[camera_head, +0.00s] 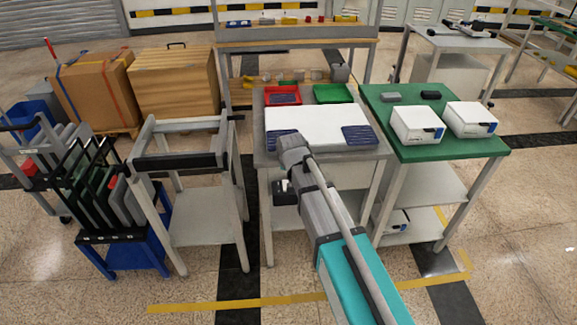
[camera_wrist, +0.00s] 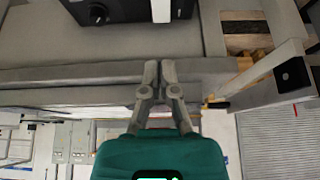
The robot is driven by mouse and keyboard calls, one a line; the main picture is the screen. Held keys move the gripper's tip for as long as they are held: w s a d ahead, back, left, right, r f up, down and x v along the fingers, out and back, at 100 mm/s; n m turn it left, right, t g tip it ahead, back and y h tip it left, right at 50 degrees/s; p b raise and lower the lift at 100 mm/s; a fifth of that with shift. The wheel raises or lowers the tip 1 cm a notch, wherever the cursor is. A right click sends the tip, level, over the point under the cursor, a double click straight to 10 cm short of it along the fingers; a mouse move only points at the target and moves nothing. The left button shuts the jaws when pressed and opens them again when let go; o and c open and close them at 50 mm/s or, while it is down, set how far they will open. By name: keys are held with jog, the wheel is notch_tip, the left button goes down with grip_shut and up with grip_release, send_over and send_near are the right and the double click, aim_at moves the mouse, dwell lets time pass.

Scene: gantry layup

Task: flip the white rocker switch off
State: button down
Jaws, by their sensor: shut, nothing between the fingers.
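A black box (camera_wrist: 115,9) with a round dark knob shows at the top edge of the wrist view, cut off by the frame. A plain white upright piece (camera_wrist: 161,10) is on its face, likely the white rocker switch; its on or off position cannot be read. My gripper (camera_wrist: 160,66) has its two grey fingers shut together and empty. The fingertips are apart from the white piece in the picture, lying below it across a grey edge. In the head view the fingers cannot be made out, and the switch is not clearly identifiable.
The wrist view looks upside down. Grey beams (camera_wrist: 70,83) cross it near the fingers. In the head view, a grey workbench (camera_head: 262,130) holds a white sheet (camera_head: 320,122) and trays. A green table (camera_head: 420,149) stands right, a grey frame (camera_head: 175,158) left.

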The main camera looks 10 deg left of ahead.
jog(key=shift+s+d+r+p, duration=0.15)
jog(key=shift+s+r+p, duration=0.2)
jog(key=shift+r, duration=0.2)
jog(key=s+d+r+m+g+p, duration=0.1)
jog(key=s+d, duration=0.4)
jog(key=d, duration=0.6)
jog(key=s+d+r+m+g+h+p, duration=0.1)
jog(key=s+d+p, duration=0.4)
jog(key=d, duration=0.7)
jog(key=s+d+r+m+g+p, duration=0.1)
jog(key=s+d+r+g+p, duration=0.1)
jog(key=d, duration=0.9)
jog(key=s+r+g, duration=0.1)
jog(key=s+r, duration=0.1)
jog(key=s, duration=0.1)
jog(key=shift+s+d+r+m+h+p, duration=0.15)
jog(key=shift+s+r+m+h+p, duration=0.05)
jog(key=shift+r+m+h+p, duration=0.2)
